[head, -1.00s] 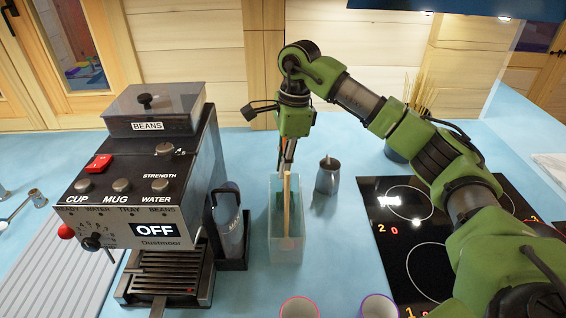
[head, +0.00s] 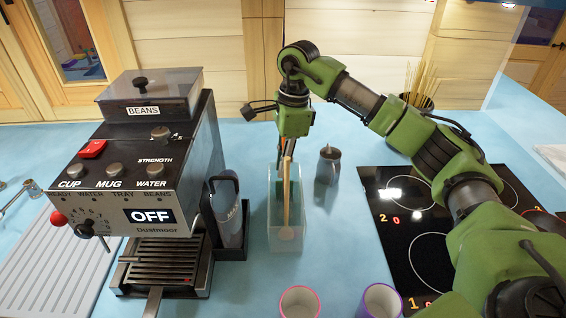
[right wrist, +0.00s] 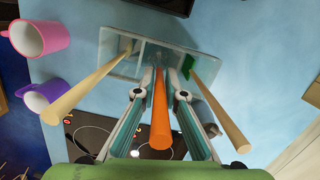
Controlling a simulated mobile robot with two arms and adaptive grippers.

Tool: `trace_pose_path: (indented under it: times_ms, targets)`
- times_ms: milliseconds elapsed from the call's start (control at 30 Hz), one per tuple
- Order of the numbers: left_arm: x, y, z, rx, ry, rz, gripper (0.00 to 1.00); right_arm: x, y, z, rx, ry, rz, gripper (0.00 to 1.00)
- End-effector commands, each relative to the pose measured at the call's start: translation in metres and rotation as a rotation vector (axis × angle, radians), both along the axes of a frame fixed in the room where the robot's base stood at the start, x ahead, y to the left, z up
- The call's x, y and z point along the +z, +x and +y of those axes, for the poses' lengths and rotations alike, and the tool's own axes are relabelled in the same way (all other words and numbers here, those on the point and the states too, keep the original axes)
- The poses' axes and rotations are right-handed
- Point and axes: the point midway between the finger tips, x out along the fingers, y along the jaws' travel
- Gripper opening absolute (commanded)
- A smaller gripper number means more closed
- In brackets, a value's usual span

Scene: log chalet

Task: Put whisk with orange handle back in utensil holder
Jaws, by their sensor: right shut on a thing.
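The clear utensil holder (head: 274,232) stands on the blue counter right of the coffee machine. My right gripper (head: 284,160) points down over its far end. In the right wrist view my right gripper (right wrist: 158,78) is shut on the orange handle (right wrist: 161,115) of the whisk. The handle lies between the two fingers, and its far end points into the holder (right wrist: 120,66). A wooden utensil (head: 287,205) and a green-ended utensil (right wrist: 204,86) stand in the holder. My left gripper is out of view.
The coffee machine (head: 150,180) with a dark flask (head: 226,210) beside it stands left. A black cooktop (head: 400,215) lies farther right. A pink-rimmed mug (head: 299,302) and a purple mug (head: 379,301) stand in front.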

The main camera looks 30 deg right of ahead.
Motion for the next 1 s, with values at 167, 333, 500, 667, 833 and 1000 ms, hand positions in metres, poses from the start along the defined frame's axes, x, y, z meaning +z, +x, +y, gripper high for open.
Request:
trace_pose_path:
  times_ms: [167,333,500,667,833,1000]
  targets:
    - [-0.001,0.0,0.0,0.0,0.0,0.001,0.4,-0.001,0.0,0.0,0.0,0.0,0.0,0.0]
    - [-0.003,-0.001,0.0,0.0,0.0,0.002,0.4,-0.003,0.0,0.0,0.0,0.0,0.0,0.0]
    - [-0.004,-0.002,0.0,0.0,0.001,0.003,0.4,-0.006,0.0,0.0,0.0,0.0,0.0,0.0]
    - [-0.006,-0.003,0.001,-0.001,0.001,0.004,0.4,-0.008,0.0,0.0,0.0,0.0,0.0,0.0]
    - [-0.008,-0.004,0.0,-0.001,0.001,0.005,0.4,-0.011,0.0,0.0,0.0,-0.001,0.0,0.0]
    - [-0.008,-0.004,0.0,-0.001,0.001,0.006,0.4,-0.011,0.0,0.0,0.0,0.0,0.0,0.0]
